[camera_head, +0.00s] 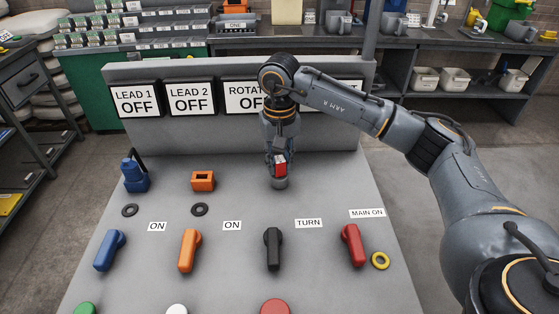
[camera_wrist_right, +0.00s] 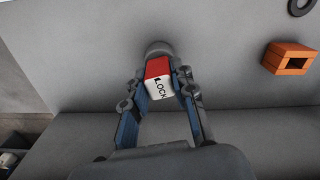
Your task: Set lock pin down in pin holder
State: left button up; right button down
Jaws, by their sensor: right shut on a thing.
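The lock pin (camera_wrist_right: 159,84) has a red and white head with the word LOCK on it. My right gripper (camera_wrist_right: 165,82) is shut on this head, one finger on each side. In the head view the red of the pin (camera_head: 280,168) shows between the fingers of my right gripper (camera_head: 279,164), which points down. The pin holder (camera_head: 279,183) is a short grey round post on the sloped panel, directly under the pin. It also shows in the wrist view (camera_wrist_right: 158,48). The pin's shaft is hidden, so I cannot tell how deep it sits. My left gripper is not in view.
An orange block with an opening (camera_head: 203,181) and a blue lock piece (camera_head: 134,176) stand to the left on the panel (camera_head: 330,190). Blue, orange, black and red handles (camera_head: 353,244) line the lower panel. LEAD and ROTATE signs stand behind. The panel right of the holder is clear.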

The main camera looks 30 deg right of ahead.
jog(key=shift+f+b, duration=0.2)
jog(key=shift+b, duration=0.1)
grip_release()
dwell(0.7)
jog(key=shift+r, duration=0.2)
dwell(0.3)
jog(key=shift+r+p, duration=2.6)
jog(key=shift+r, duration=1.8)
